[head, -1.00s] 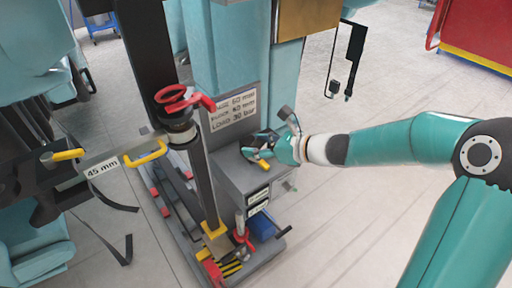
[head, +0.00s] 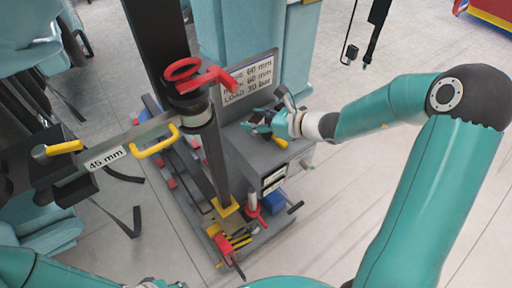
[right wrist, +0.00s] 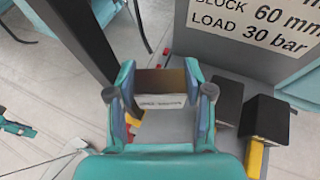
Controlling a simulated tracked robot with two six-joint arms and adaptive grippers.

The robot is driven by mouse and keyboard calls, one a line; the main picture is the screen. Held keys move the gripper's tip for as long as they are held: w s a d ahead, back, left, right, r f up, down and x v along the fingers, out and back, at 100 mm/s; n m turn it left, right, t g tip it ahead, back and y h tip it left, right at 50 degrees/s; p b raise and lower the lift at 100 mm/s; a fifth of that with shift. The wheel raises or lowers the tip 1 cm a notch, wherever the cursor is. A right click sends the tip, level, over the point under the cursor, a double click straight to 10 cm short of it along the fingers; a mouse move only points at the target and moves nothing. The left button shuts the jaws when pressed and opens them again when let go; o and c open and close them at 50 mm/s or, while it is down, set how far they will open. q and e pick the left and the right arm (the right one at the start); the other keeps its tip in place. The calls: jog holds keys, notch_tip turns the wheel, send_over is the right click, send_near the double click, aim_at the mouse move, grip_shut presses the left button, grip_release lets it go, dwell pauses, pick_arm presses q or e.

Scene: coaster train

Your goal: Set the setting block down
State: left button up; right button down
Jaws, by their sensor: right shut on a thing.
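My right gripper (head: 262,124) is low over the grey shelf (head: 243,150) beside the tall press column. In the right wrist view its two teal fingers (right wrist: 160,98) stand on either side of the setting block (right wrist: 160,84), shut on it. The block shows a dark brown face and a white label, its text too small to read. Whether its underside touches the shelf is hidden. In the head view the fingers hide most of the block. My left arm enters at the bottom left; its gripper does not show clearly.
A sign (head: 247,80) stands behind the shelf. Two dark blocks (right wrist: 267,118) and a yellow piece (right wrist: 254,157) are close to the right of my gripper. A black post with a red handle (head: 200,78) rises at the left. A 45 mm label hangs on an arm (head: 104,158).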

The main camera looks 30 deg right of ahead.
aim_at(256, 154)
notch_tip(256, 154, down, 12)
jog(key=shift+d+r+b, duration=0.1)
jog(key=shift+r+b, duration=0.1)
jog(key=shift+b, duration=0.3)
jog(key=shift+f, duration=0.15)
jog(key=shift+c, duration=2.3)
grip_release()
jog(key=shift+s, duration=0.1)
